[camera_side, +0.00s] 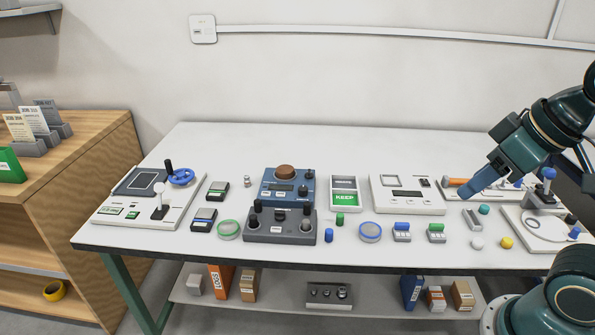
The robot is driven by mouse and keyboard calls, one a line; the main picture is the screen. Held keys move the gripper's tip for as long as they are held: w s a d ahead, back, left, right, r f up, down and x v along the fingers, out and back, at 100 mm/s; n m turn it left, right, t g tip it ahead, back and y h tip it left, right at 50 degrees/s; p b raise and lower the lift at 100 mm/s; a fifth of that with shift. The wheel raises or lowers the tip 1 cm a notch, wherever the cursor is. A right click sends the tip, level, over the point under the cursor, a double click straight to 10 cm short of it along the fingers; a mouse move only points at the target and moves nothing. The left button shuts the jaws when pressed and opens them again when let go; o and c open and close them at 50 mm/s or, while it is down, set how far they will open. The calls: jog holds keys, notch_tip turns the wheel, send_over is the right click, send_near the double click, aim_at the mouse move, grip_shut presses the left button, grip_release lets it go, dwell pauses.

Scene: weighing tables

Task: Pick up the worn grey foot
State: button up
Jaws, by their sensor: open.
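No piece in the side view can be told for certain as the worn grey foot. A small pale grey-white round piece (477,243) lies near the table's front edge at the right, beside a yellow round piece (507,243). A teal round piece (484,209) lies behind them. A grey oblong piece (472,219) lies just left of the teal one. My gripper (466,194) comes in from the right, with its blue tip above the back right of the table, behind these pieces. It is open and I see nothing held in it.
A white scale (429,208) stands left of my gripper. A white plate with a ring (514,216) stands at the right. Small blue- and green-topped blocks (402,238) sit near the front edge. The white table (300,145) is bare along its back.

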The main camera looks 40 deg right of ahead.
jog(key=shift+w, duration=0.15)
jog(key=w+a+f+n+g, duration=0.15)
jog(key=w+n, duration=0.35)
jog(key=w, duration=1.1)
jog(key=w+f+n+g+y, duration=0.2)
jog(key=w+f+n, duration=0.2)
jog(key=w+f, duration=0.8)
jog(key=shift+w+f, duration=0.25)
jog(key=shift+w, duration=0.9)
jog(key=shift+a+f, duration=0.1)
send_over(306, 225)
jog(key=d, duration=0.2)
jog(key=shift+s+f, duration=0.15)
jog(key=shift+f, duration=1.85)
jog(key=shift+s+f, duration=0.1)
jog(key=shift+f, duration=1.9)
